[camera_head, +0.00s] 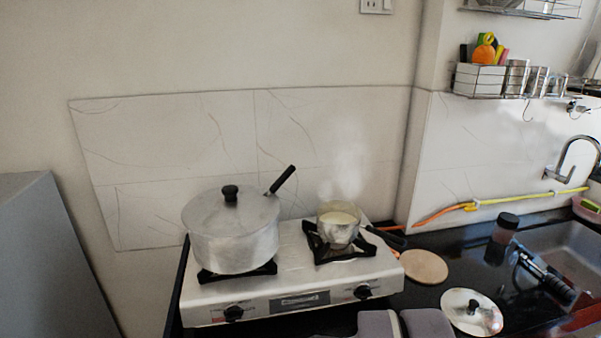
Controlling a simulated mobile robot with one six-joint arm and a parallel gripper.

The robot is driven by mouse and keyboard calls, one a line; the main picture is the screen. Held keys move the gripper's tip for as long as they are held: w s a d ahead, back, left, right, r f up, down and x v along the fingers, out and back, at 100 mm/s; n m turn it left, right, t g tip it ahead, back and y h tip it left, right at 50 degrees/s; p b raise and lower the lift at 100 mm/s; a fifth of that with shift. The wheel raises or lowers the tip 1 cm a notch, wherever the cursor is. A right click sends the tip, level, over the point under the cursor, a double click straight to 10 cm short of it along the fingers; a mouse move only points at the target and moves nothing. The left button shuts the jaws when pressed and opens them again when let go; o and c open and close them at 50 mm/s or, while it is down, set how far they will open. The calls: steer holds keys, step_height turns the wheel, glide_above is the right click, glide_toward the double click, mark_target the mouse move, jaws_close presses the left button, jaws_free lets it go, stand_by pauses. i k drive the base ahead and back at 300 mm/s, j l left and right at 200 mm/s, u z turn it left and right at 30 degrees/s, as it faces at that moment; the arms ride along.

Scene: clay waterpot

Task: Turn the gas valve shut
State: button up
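A gas stove (300,275) stands on the dark counter, with a left knob (233,313) and a right knob (362,291) on its front. A yellow and orange hose (530,197) runs along the wall to the right of the stove. A small fitting (470,207) shows on it; I cannot tell whether this is the gas valve or how it is set. My gripper is not clearly in view. Two rounded grey shapes at the bottom edge may be parts of my arm.
A large lidded pot (235,240) stands on the left burner. A small pan (338,228) steams on the right one. A round board (424,266), a loose lid (472,311) and a dark jar (506,227) are on the counter. The sink (572,250) and tap (570,155) are at right.

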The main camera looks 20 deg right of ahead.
mark_target(468, 208)
steer(key=z, duration=1.8)
steer(key=i+l+u, duration=0.1)
steer(key=i+l, duration=0.6)
steer(key=l, duration=0.2)
steer(key=i+l+u, duration=0.15)
steer(key=i+l, duration=0.5)
steer(key=l, duration=0.3)
steer(key=j+u, duration=0.05)
